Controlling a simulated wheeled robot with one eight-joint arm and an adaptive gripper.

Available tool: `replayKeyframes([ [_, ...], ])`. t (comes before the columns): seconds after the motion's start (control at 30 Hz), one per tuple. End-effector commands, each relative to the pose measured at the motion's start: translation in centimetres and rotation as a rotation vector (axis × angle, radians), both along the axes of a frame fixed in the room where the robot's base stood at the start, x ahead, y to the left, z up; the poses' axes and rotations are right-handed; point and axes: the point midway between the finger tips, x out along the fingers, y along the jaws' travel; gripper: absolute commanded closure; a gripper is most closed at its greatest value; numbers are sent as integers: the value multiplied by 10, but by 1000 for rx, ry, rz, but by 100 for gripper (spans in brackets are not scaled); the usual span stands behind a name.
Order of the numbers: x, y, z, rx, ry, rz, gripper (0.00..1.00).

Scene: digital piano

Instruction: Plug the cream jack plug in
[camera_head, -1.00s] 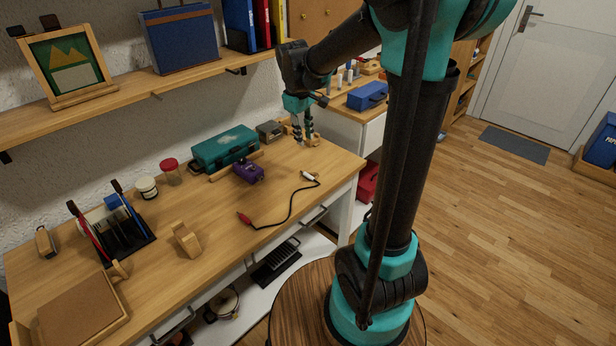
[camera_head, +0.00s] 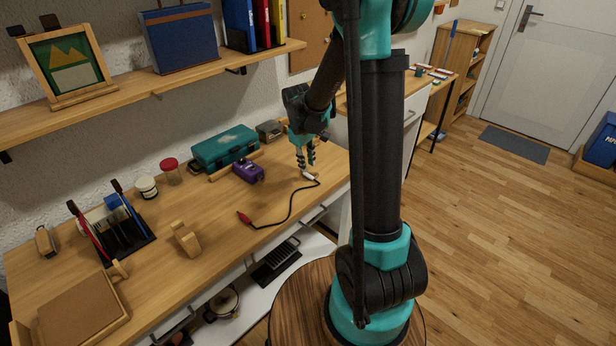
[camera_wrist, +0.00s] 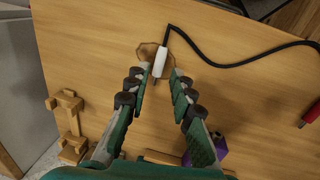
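The cream jack plug (camera_head: 309,176) lies on the desk at one end of a black cable. In the wrist view the cream jack plug (camera_wrist: 161,62) lies just beyond and between my fingertips, its metal tip pointing towards me. My gripper (camera_head: 306,164) is above the desk, close to the plug. In the wrist view my gripper (camera_wrist: 161,75) is open, with a finger on either side and nothing clasped. The cable's other end has a red plug (camera_head: 244,218). A purple box (camera_head: 248,171) stands left of my gripper; its socket is not discernible.
A teal case (camera_head: 224,147) and a grey box (camera_head: 270,130) stand at the back of the desk. A wooden piece (camera_wrist: 68,115) is left in the wrist view. A wooden block (camera_head: 186,239) and a rack (camera_head: 122,236) stand further left. The desk's front edge is near the plug.

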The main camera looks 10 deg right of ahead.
Motion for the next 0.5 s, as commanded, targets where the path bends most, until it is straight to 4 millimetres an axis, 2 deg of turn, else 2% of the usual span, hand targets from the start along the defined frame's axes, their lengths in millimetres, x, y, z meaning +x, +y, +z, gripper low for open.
replayKeyframes([
  [0.3,9,-1,-38,0,0,-1,77],
  [0.5,9,-2,-47,0,0,0,77],
])
